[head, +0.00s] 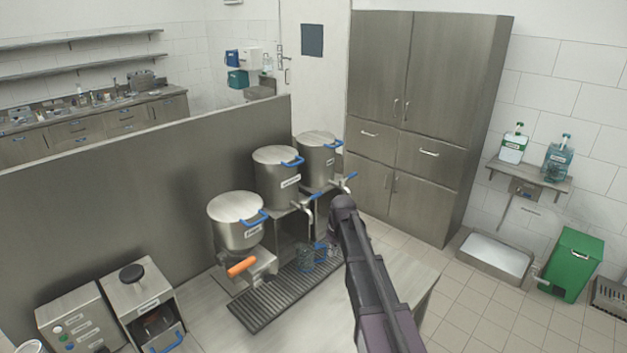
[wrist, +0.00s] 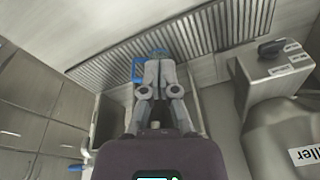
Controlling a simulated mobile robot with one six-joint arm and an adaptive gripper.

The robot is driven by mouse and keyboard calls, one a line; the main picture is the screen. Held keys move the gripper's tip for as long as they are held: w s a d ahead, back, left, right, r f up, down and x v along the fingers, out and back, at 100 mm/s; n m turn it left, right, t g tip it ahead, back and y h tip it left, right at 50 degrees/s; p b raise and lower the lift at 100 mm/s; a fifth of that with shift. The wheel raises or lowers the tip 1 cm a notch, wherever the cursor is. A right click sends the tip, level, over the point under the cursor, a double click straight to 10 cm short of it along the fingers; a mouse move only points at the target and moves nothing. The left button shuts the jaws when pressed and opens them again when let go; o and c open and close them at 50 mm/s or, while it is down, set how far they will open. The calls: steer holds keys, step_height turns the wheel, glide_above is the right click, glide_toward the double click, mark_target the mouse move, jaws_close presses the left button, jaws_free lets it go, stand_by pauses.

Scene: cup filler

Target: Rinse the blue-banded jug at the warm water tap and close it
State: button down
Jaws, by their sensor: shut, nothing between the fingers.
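A clear jug with blue parts (head: 305,257) stands at the far end of the dark drip grate (head: 268,297), below the pot taps. In the wrist view its blue handle (wrist: 137,69) shows beside and beyond my fingertips; the fingers hide much of the jug. My gripper (wrist: 158,62) is shut and empty; I cannot tell whether it touches the jug. In the head view my arm hides the gripper. Two taps have blue levers, one on the middle pot (head: 314,197) and one on the right pot (head: 348,179). Their labels are too small to read.
The left pot (head: 236,208) has an orange handle (head: 242,266) below it. Metal boxes (head: 140,300) stand at the counter's left. A grey partition (head: 130,185) runs behind the pots.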

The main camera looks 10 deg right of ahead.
mark_target(312, 198)
steer(key=w+a+r+n+p, duration=0.1)
steer(key=w+r+p, duration=0.3)
steer(key=w, duration=0.6)
steer(key=w+a+r+n+t+y+p, duration=0.1)
steer(key=w+r+p, duration=0.3)
steer(key=w, duration=0.6)
steer(key=w+a+r+n+p, duration=0.1)
steer(key=w+r+p, duration=0.4)
steer(key=w, duration=0.5)
step_height(312, 198, up, 2)
steer(key=shift+w+a+r+n+t, duration=0.15)
steer(key=shift+w+a+n+t, duration=0.15)
steer(key=shift+n, duration=0.4)
steer(key=shift+f, duration=0.25)
steer(key=b+x, duration=0.9)
steer(key=x, duration=0.1)
steer(key=shift+a+b, duration=0.15)
steer(key=shift+b, duration=0.25)
steer(key=s+d, duration=0.2)
steer(key=s, duration=0.1)
steer(key=shift+d+f, duration=0.1)
steer(key=shift+d, duration=0.2)
